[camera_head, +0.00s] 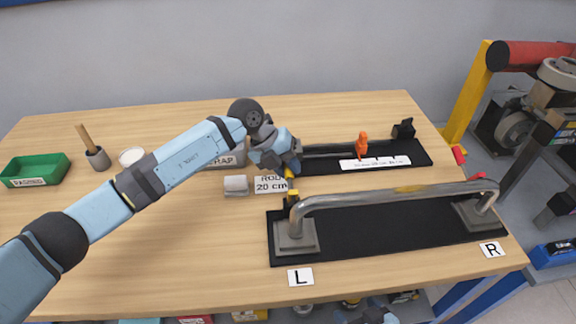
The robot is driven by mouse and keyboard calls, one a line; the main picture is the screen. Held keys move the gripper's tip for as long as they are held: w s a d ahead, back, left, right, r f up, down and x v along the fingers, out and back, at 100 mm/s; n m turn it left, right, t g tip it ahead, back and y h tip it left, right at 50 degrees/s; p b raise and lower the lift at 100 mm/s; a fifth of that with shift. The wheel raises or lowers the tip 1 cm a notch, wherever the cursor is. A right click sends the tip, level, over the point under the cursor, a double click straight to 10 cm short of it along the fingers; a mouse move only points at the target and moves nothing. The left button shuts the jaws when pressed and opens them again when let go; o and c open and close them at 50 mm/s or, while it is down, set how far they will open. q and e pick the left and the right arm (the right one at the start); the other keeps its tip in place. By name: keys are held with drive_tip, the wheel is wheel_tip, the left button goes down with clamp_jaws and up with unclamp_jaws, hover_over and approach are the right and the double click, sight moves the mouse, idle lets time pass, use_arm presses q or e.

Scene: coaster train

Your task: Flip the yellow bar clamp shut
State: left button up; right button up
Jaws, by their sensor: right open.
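My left gripper (290,176) reaches in from the left, pointing down at the left end of a bent grey metal bar (345,198). A small yellow piece (291,198), which looks like the yellow clamp, shows right under the fingers at that end. The gripper hides part of it, so I cannot tell whether the fingers touch or hold it, or how far it is flipped. The bar stands on two grey feet on a black mat (375,235), between labels L and R. My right gripper (375,315) shows only partly at the bottom edge, below the table front.
A second black board (400,153) with an orange figure (362,145) lies behind. A green tray (35,170) stands far left. The front left of the wooden table (190,260) is clear.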

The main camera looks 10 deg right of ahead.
use_arm(q)
clamp_jaws()
use_arm(e)
drive_tip(key=shift+s, duration=0.1)
